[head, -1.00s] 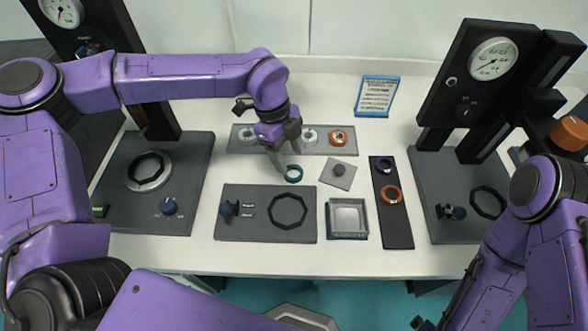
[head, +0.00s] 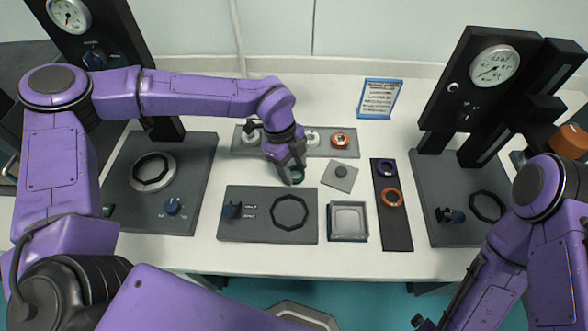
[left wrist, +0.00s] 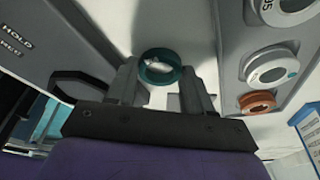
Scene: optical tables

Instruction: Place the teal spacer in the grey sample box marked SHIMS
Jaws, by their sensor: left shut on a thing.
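The teal spacer (head: 298,175) is a small ring at the table's middle, behind the plate with a black ring. My left gripper (head: 291,179) points down at it and is shut on it. In the left wrist view the spacer (left wrist: 160,66) sits between the two fingers. It looks at or very near the white table top; any gap is too small to tell. The grey sample box (head: 348,235) is open-topped and stands in front and to the right of the gripper. I cannot read its marking.
A small grey plate with a knob (head: 339,176) lies right of the gripper. A dark strip (head: 391,225) holds a navy ring and an orange ring. A grey rack (head: 240,143) with rings lies behind. A blue-framed sign (head: 379,98) stands at the back. Gauge stands flank both sides.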

